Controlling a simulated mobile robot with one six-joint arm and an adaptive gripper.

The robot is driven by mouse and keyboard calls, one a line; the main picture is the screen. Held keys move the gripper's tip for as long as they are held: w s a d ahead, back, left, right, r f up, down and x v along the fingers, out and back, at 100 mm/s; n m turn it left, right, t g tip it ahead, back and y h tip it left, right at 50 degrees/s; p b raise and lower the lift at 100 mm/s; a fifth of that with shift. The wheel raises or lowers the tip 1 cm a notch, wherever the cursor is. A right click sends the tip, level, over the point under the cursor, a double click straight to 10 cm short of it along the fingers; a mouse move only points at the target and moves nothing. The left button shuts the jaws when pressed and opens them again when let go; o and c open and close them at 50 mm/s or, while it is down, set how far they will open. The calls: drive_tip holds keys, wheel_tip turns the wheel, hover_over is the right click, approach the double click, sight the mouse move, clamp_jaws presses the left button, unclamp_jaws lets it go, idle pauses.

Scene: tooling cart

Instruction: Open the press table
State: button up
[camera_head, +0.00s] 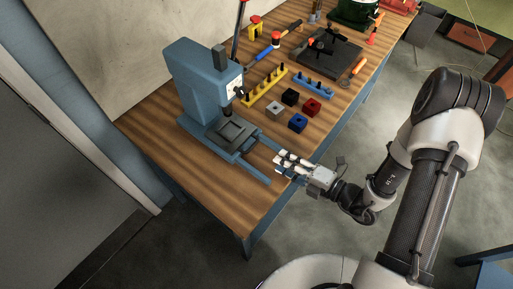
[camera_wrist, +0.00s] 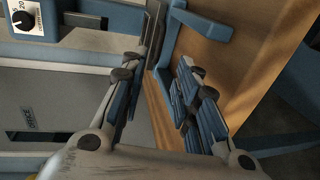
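The blue press (camera_head: 200,95) stands on the wooden workbench at left centre. Its press table (camera_head: 232,133), a dark flat plate, sits low at its front between blue base rails (camera_head: 252,172). My gripper (camera_head: 282,164) is at the front of the press, near the outer ends of the rails and apart from the plate. In the wrist view my gripper (camera_wrist: 155,88) has its blue-padded fingers spread with a clear gap. A blue rail (camera_wrist: 172,45) shows beyond them. I cannot tell whether a finger touches it.
A dark fixture plate (camera_head: 328,55) is farther back. The bench's front edge runs beneath my gripper.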

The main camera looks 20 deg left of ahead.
drive_tip(key=b+x, duration=0.2)
drive_tip(key=x, duration=0.9)
drive_tip(key=shift+w+a+f, duration=0.1)
drive_tip(key=shift+w+a, duration=0.05)
drive_tip(key=shift+a, duration=0.15)
drive_tip(key=shift+c, duration=0.3)
clamp_jaws()
drive_tip(key=shift+d, duration=0.1)
